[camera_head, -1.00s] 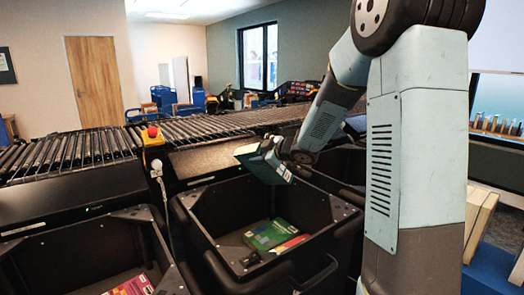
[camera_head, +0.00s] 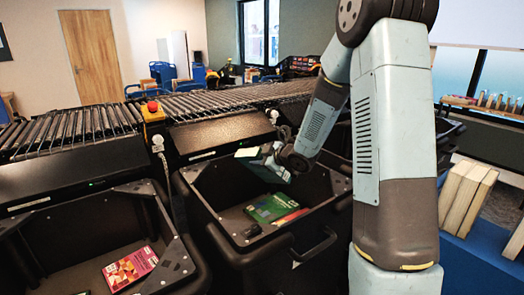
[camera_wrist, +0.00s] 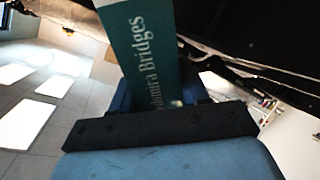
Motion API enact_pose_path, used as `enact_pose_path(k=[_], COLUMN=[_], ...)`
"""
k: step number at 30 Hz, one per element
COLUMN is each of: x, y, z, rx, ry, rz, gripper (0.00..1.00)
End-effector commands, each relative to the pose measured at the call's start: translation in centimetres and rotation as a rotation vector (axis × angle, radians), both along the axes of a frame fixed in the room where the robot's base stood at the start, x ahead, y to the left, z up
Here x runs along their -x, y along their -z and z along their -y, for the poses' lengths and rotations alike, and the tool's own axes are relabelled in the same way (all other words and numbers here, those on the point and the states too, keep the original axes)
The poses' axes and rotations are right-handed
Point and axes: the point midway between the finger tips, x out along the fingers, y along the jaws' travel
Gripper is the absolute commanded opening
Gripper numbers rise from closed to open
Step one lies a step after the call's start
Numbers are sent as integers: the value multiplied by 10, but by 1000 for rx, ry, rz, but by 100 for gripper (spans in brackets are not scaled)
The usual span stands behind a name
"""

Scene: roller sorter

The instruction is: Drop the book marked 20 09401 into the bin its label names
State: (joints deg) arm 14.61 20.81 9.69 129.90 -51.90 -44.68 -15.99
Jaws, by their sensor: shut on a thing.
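My gripper (camera_head: 273,160) is shut on a teal book (camera_head: 262,166). The book is tilted, with a pale edge on top, and hangs over the back part of the middle black bin (camera_head: 205,213). In the wrist view the same teal book (camera_wrist: 150,55) stands between the fingers, its spine reading "...damira Bridges" in white. I cannot read a number on it, nor a name on the bin. A green book (camera_head: 270,208) and a red book (camera_head: 292,216) lie on the bin floor below, with a small dark item.
A second black bin (camera_head: 183,262) at the left holds a pink-red book (camera_head: 131,268). A roller conveyor (camera_head: 80,130) runs behind the bins, with a red stop button on a yellow box (camera_head: 153,112). Pale wooden blocks (camera_head: 466,195) stand at the right.

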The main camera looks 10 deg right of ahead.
Motion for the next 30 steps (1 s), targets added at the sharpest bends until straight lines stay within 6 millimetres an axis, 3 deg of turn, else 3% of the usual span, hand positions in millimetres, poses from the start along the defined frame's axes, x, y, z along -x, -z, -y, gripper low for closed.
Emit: enact_pose_path(k=[16,30], x=[0,0], y=[56,67], z=[0,1], rx=[-1,-1], ry=[0,1], rz=[0,2], gripper=[0,0])
